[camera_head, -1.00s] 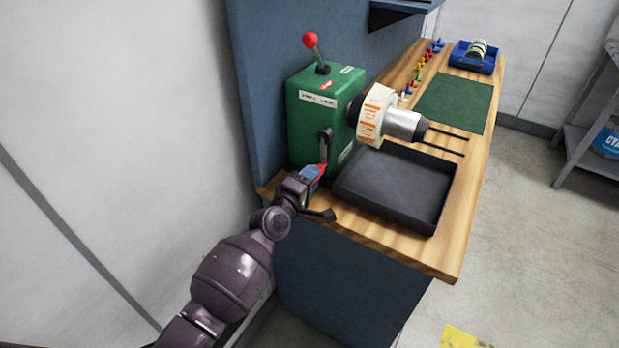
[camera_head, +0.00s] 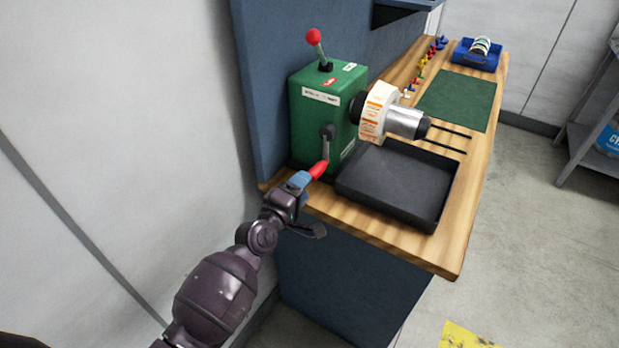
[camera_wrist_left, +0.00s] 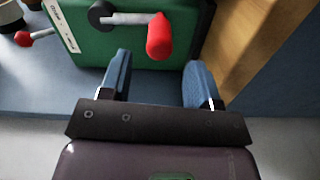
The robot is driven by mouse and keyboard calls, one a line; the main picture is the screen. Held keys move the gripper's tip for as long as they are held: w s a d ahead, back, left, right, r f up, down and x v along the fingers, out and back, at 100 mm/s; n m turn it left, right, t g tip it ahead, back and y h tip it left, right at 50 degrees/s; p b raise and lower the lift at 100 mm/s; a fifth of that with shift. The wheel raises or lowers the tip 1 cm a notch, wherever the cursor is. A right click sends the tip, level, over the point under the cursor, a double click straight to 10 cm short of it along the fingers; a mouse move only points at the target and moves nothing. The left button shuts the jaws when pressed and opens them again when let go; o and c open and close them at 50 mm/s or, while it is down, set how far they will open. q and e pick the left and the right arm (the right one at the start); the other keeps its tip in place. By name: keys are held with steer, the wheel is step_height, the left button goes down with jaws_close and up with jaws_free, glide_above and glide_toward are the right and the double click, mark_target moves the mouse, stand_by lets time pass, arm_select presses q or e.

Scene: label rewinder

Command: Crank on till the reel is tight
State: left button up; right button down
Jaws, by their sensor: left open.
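The green rewinder (camera_head: 311,118) stands at the bench's near left end, with a label reel (camera_head: 377,112) on its silver spindle. Its crank arm hangs down, ending in a red handle (camera_head: 319,170). In the left wrist view the red handle (camera_wrist_left: 159,36) lies ahead of my fingertips, a little right of centre between them. My left gripper (camera_head: 304,178) is open, its blue fingers (camera_wrist_left: 158,75) apart with nothing between them. In the head view its tips come close to the handle; contact is not clear there. My right gripper is not in view.
A black tray (camera_head: 398,190) sits right of the rewinder. A red-knobbed lever (camera_head: 314,38) rises from its top. A green mat (camera_head: 457,98), small coloured pieces and a blue bin (camera_head: 476,55) lie farther back. A blue panel (camera_head: 265,90) stands behind the rewinder.

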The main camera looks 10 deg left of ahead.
arm_select(q)
steer(key=v, duration=0.5)
steer(key=shift+s+a, duration=0.1)
steer(key=shift+s, duration=0.1)
stand_by(0.4)
steer(key=s+a+f+m+g+y, duration=0.2)
steer(key=s+a+f+m, duration=0.2)
steer(key=s, duration=0.4)
steer(key=s+a+f+m+g+y, duration=0.2)
steer(key=s+a+f+m, duration=0.2)
steer(key=s, duration=0.4)
steer(key=s+a+f+m+g+y, duration=0.1)
steer(key=s+a+f+m, duration=0.3)
steer(key=s, duration=0.4)
steer(key=shift+s+f+m+g+y, duration=0.4)
steer(key=shift+f+m+y, duration=0.35)
steer(key=shift+f, duration=0.65)
